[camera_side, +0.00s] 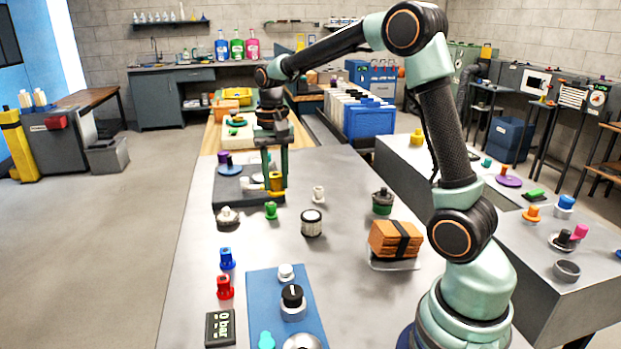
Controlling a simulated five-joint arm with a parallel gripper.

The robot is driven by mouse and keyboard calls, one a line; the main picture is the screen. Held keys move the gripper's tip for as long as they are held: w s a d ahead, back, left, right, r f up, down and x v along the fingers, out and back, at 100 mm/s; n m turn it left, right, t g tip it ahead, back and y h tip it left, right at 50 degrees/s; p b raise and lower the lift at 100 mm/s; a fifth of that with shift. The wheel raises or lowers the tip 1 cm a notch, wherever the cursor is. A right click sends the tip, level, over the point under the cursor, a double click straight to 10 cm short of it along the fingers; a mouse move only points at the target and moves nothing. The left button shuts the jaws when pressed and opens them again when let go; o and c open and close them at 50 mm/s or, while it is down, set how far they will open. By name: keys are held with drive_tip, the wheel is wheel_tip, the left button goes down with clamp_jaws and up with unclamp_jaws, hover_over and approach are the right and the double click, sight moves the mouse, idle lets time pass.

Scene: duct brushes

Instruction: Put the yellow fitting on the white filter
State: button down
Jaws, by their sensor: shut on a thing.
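The yellow fitting (276,182) is between the fingers of my gripper (271,186), which points down at the far part of the grey bench. My gripper is shut on it, and the fingers hide part of it. It is over or at the right part of a dark grey plate (232,198); I cannot tell whether it touches the plate. The white filter (311,226), a short ribbed cylinder with dark bands and a light top, stands upright on the bench, nearer the camera and right of my gripper. The two are apart.
A green fitting (271,211), a white fitting (318,194) and a pale knobbed piece (228,217) stand near the filter. A strapped orange stack (390,239) and a dark green piece (382,203) are right. A blue panel (262,297) lies in front.

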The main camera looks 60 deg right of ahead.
wheel_tip(320, 180, up, 7)
hover_over(311, 215)
drive_tip(key=a, duration=0.1)
drive_tip(key=f, duration=1.3)
drive_tip(key=d+f, duration=0.1)
drive_tip(key=f, duration=0.6)
drive_tip(key=shift+s, duration=0.1)
drive_tip(key=shift+f, duration=0.1)
drive_tip(key=c, duration=0.6)
unclamp_jaws()
